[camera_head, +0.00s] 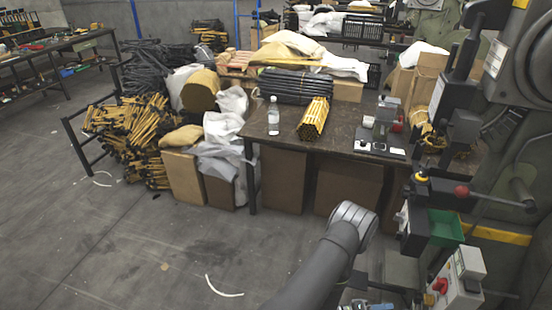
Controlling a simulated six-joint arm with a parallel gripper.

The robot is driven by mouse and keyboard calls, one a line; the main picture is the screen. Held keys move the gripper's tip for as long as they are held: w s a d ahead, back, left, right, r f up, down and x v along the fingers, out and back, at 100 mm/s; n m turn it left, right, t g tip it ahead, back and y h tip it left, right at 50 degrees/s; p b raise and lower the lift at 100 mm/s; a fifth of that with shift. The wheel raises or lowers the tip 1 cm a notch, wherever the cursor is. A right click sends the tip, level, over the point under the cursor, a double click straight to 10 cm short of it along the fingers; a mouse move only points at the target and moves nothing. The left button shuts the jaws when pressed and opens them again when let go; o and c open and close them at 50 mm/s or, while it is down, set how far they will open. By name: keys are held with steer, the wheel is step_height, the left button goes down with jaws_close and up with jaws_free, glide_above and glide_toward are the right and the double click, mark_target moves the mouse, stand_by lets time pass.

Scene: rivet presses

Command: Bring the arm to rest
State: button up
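Part of my own grey arm (335,254) rises from the bottom edge, right of the middle, and ends in a rounded joint (355,218) in front of the work table. I cannot make out my gripper in this view. No held object can be seen.
A dark work table (275,141) with a clear bottle (273,116) and a bundle of yellow rods (313,118) stands beyond my arm. A green press (520,110) with a green bin (445,227) and a control box (458,279) stands close on the right. The left floor (110,250) is mostly open.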

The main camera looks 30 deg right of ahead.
mark_target(426, 303)
steer(key=s+d+n, duration=0.1)
steer(key=d, duration=0.3)
steer(key=s+d+n+y, duration=0.1)
steer(key=s+d+n, duration=0.1)
steer(key=d, duration=0.3)
steer(key=s+d+r+n, duration=0.1)
steer(key=s+d, duration=0.1)
steer(key=d, duration=0.2)
steer(key=shift+s+d+y, duration=0.1)
steer(key=shift+d+y, duration=0.05)
steer(key=shift+y, duration=0.25)
steer(key=n+y, duration=0.1)
steer(key=n, duration=0.1)
steer(key=r+n+y, duration=0.1)
steer(key=n, duration=0.1)
steer(key=shift+w+d, duration=0.2)
steer(key=shift+w+d+r+n+g+y, duration=0.15)
steer(key=shift+n+g+y, duration=0.55)
steer(key=shift+n, duration=0.7)
steer(key=shift+w+d+n+g+y, duration=0.2)
steer(key=shift+n+y, duration=0.15)
steer(key=shift+n, duration=0.15)
steer(key=shift+w+d+n+g+y, duration=0.1)
steer(key=shift+n+g+y, duration=0.1)
steer(key=shift+n+y, duration=0.25)
steer(key=shift+o, duration=0.4)
